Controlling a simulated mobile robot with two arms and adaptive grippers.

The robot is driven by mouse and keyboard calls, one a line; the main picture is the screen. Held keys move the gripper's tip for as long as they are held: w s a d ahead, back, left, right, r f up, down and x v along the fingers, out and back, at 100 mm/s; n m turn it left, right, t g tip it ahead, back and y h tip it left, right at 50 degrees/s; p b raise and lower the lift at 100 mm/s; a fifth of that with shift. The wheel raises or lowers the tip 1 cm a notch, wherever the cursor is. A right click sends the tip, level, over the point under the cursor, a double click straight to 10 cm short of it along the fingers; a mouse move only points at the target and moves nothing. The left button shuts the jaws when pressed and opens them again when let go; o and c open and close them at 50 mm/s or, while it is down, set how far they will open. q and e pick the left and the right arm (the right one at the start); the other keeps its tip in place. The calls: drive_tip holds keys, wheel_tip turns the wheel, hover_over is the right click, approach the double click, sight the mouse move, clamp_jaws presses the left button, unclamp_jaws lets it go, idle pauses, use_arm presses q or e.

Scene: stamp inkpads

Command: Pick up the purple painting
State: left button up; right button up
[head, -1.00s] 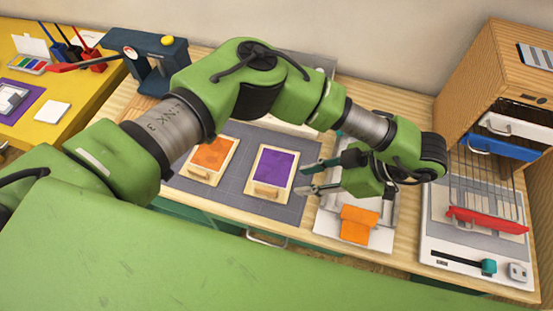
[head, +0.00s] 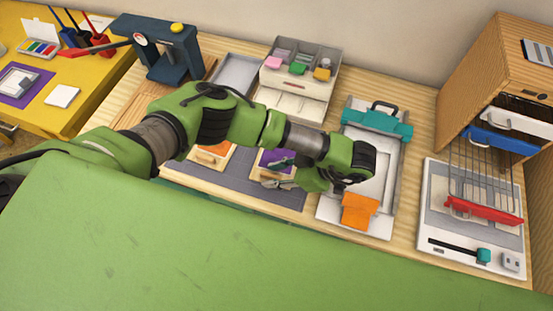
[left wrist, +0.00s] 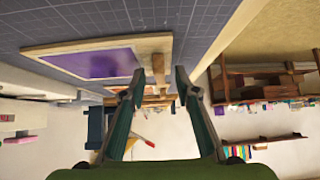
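The purple painting is a wooden-framed panel (head: 266,157) with a purple face and a wooden handle block. It lies on the grey cutting mat, partly hidden by my left gripper (head: 270,173). In the left wrist view the purple painting (left wrist: 95,63) fills the upper left, with its handle (left wrist: 158,68) on its right side. My left gripper (left wrist: 159,76) is open, and the handle shows between its two fingertips in that view. I cannot tell whether the fingers touch it. My right gripper is not in view.
A similar orange panel (head: 213,152) is to the left, partly behind my arm. The grey mat (head: 235,180) lies under both. A press with a teal clamp (head: 377,122) and orange piece (head: 359,211) stands right. A drawer box (head: 298,80) with coloured pads stands behind.

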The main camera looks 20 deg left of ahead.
use_arm(q)
clamp_jaws()
idle(0.3)
